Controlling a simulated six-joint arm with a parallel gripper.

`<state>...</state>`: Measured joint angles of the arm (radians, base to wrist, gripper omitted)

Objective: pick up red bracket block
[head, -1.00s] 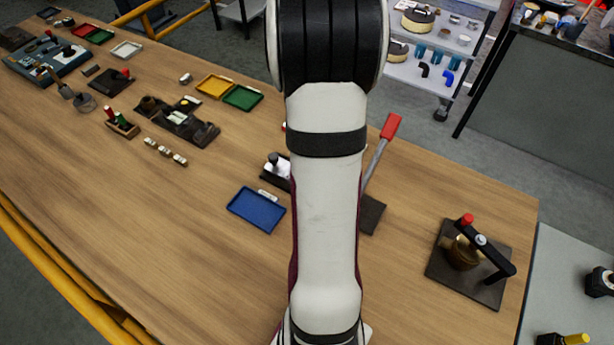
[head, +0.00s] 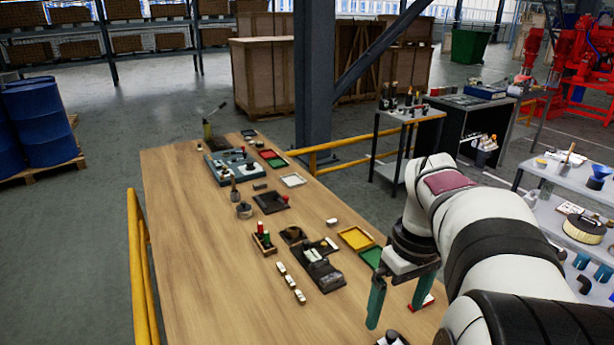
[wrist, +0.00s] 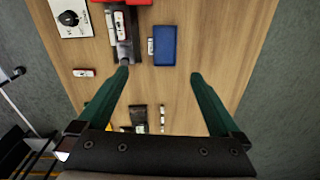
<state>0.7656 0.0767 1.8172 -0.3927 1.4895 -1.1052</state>
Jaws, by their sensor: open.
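My gripper (head: 396,312) is open and empty, with its two green fingers pointing down over the wooden table. In the wrist view my gripper (wrist: 158,76) has its fingertips spread wide, with bare wood between them. A red piece (wrist: 128,2) is cut off by the top edge of the wrist view, ahead of the left fingertip. In the head view a red-and-white piece (head: 424,302) shows beside the right finger, partly hidden. I cannot tell whether either is the red bracket block.
A blue tray (wrist: 164,46) lies ahead of the fingertips. A white plate with a black knob (wrist: 70,18) is at upper left. In the head view a yellow tray (head: 356,238), dark fixtures (head: 320,270) and small white blocks (head: 291,283) lie left of my gripper. The table's left side is clear.

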